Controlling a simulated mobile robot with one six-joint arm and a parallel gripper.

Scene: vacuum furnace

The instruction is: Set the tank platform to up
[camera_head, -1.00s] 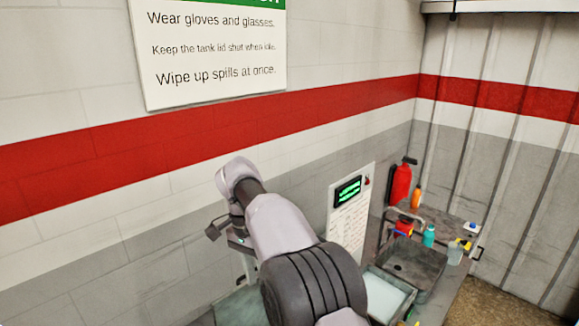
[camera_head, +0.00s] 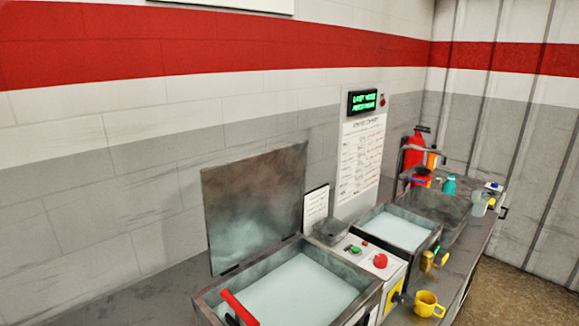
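An open tank (camera_head: 205,301) of pale liquid is at the bottom centre, its grey metal lid (camera_head: 255,205) standing upright against the wall. A red handle (camera_head: 240,306) slants over the tank's near left corner. I cannot tell a platform apart inside the tank, or its height. A control box (camera_head: 362,262) stands just right of the tank, with a green button (camera_head: 353,249) and a large red button (camera_head: 380,261) on top. A yellow part and a black knob show lower on its front. My gripper and arm are not in view.
A second basin (camera_head: 398,229) and a dark sink (camera_head: 437,205) lie farther right. A yellow mug (camera_head: 428,304) stands at the counter's front edge. Bottles and a red extinguisher (camera_head: 413,152) are at the far end. A lit display (camera_head: 363,101) hangs above a printed sheet.

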